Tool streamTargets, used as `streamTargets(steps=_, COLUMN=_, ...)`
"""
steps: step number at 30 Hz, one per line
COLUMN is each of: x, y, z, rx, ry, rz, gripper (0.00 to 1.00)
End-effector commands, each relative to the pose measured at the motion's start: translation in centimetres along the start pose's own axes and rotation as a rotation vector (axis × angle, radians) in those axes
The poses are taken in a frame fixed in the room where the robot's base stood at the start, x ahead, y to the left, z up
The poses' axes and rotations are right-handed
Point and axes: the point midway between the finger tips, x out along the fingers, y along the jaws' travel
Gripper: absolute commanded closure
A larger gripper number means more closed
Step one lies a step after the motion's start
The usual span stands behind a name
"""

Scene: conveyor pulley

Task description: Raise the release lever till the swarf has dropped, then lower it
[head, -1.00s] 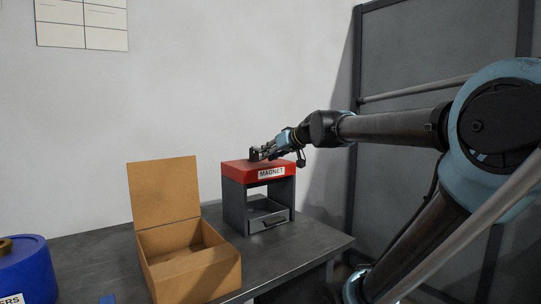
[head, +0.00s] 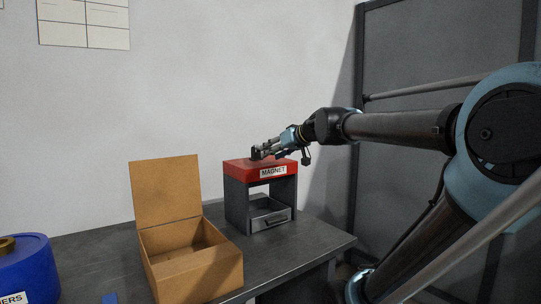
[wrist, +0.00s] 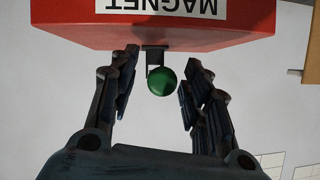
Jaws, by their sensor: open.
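The red magnet head (head: 236,168) labelled MAGNET tops a dark frame on the table, with a grey drawer (head: 268,221) in its lower part. My gripper (head: 256,153) is at the top of the red head. In the wrist view the red head (wrist: 70,28) fills the top of the picture, its label upside down. A green round knob (wrist: 162,81) by a small dark bracket (wrist: 153,56), seemingly the release lever, shows between the fingers of my gripper (wrist: 161,66). The fingers are open and apart from the knob on both sides. I see no swarf; the drawer's inside is unclear.
An open cardboard box (head: 205,278) with its lid up stands left of the magnet frame on the dark table (head: 310,245). A blue drum-like container (head: 25,272) is at the far left. The wall is close behind; a grey panel (head: 440,160) stands at right.

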Motion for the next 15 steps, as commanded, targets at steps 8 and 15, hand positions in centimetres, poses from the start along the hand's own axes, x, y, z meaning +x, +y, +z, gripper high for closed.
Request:
streamTargets(steps=8, x=-4.1, y=0.1, z=0.1, rx=0.003, ry=0.001, rz=0.003, gripper=0.56)
streamTargets(steps=15, x=-7.4, y=0.1, z=0.1, rx=0.003, ry=0.0, rz=0.003, gripper=0.56)
